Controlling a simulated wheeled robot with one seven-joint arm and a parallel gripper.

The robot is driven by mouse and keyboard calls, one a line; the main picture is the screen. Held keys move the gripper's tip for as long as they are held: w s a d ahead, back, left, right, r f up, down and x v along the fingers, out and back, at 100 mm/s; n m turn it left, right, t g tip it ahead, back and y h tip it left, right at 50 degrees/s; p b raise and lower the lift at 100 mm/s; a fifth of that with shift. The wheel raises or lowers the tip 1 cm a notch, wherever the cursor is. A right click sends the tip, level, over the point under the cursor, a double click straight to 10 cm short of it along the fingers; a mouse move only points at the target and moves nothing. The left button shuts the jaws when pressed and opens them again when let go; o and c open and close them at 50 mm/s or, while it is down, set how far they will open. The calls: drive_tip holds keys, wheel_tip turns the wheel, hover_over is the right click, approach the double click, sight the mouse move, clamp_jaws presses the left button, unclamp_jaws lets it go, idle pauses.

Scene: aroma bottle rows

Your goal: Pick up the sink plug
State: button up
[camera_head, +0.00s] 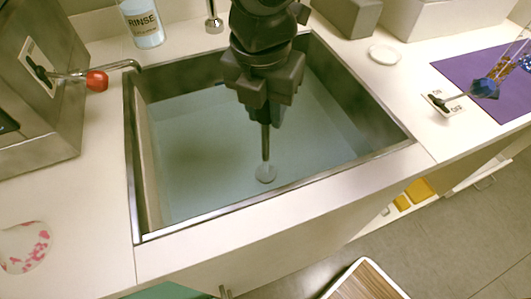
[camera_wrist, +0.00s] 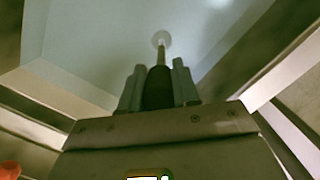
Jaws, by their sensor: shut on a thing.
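The sink plug (camera_head: 265,150) has a thin upright stem with a small round pale disc at its lower end. My gripper (camera_head: 262,104) is over the sink, pointing down, and is shut on the upper part of the plug. In the wrist view, the plug's dark handle (camera_wrist: 158,88) sits between the two fingers of my gripper (camera_wrist: 158,72), and the disc (camera_wrist: 161,38) shows beyond them. The disc is low in the sink (camera_head: 134,205), in what looks like bluish water. I cannot tell whether it touches the sink floor.
A rinse bottle (camera_head: 142,22) and a small metal spout (camera_head: 213,18) stand behind the sink. A white disc (camera_head: 384,54) and a purple mat (camera_head: 480,75) lie on the right counter.

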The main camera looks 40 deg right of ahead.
clamp_jaws()
drive_tip(key=shift+r, duration=0.1)
drive_tip(key=shift+r, duration=0.55)
wheel_tip(320, 180, up, 3)
drive_tip(key=shift+f, duration=0.2)
drive_tip(key=s+d+r, duration=0.4)
drive_tip(key=d+r, duration=0.3)
drive_tip(key=d, duration=0.4)
drive_tip(key=shift+s+p, duration=0.15)
drive_tip(key=shift+p, duration=0.3)
drive_tip(key=shift+a, duration=0.1)
